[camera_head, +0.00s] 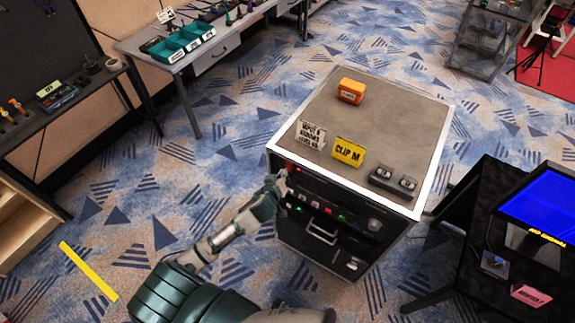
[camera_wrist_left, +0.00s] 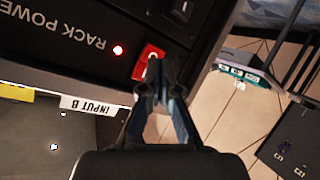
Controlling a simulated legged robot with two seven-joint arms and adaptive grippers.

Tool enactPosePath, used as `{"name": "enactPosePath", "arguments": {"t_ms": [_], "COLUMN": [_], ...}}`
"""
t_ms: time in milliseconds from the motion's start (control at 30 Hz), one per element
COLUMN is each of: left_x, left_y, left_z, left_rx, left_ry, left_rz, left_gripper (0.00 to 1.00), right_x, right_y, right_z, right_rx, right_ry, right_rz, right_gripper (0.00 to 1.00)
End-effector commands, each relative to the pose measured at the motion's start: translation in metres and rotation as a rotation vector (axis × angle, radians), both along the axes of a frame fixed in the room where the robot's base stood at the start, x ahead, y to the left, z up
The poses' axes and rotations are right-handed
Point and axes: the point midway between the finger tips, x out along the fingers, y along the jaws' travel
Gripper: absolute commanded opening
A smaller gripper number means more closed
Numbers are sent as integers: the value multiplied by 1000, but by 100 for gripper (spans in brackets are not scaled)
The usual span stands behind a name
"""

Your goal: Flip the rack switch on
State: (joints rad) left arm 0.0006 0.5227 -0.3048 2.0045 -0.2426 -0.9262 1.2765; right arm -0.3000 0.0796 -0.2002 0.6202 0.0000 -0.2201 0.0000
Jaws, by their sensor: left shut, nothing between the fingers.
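The rack (camera_head: 320,262) is a dark equipment cabinet with a grey top, standing in the middle of the head view. My left gripper (camera_head: 283,181) is at the upper left corner of the rack's front. In the left wrist view the left gripper (camera_wrist_left: 156,72) is shut and empty, its tips over the lower part of the switch. I cannot tell whether they touch or how the switch is tilted. My right gripper is out of view.
On the rack top are an orange box (camera_head: 350,91), a yellow CLIP M card (camera_head: 348,152), a white label card (camera_head: 311,134) and a small grey device (camera_head: 393,181). A black desk with a blue screen (camera_head: 545,208) stands at right.

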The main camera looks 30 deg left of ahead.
Motion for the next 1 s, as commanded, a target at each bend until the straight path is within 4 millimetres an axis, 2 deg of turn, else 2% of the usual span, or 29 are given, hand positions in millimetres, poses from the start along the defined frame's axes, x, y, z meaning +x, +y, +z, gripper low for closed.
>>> {"name": "enactPosePath", "arguments": {"t_ms": [300, 700, 1000], "left_x": [-2, -38, -48], "left_y": [0, 3, 4], "left_z": [-1, -14, -15], "left_rx": [0, -1, 1], "left_ry": [1, 3, 0], "left_rz": [0, 1, 1], "left_gripper": [0, 0, 0], "right_x": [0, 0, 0], "right_y": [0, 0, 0], "right_z": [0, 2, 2], "right_rx": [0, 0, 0], "right_ry": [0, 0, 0], "right_rz": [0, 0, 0], "right_gripper": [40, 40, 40]}}
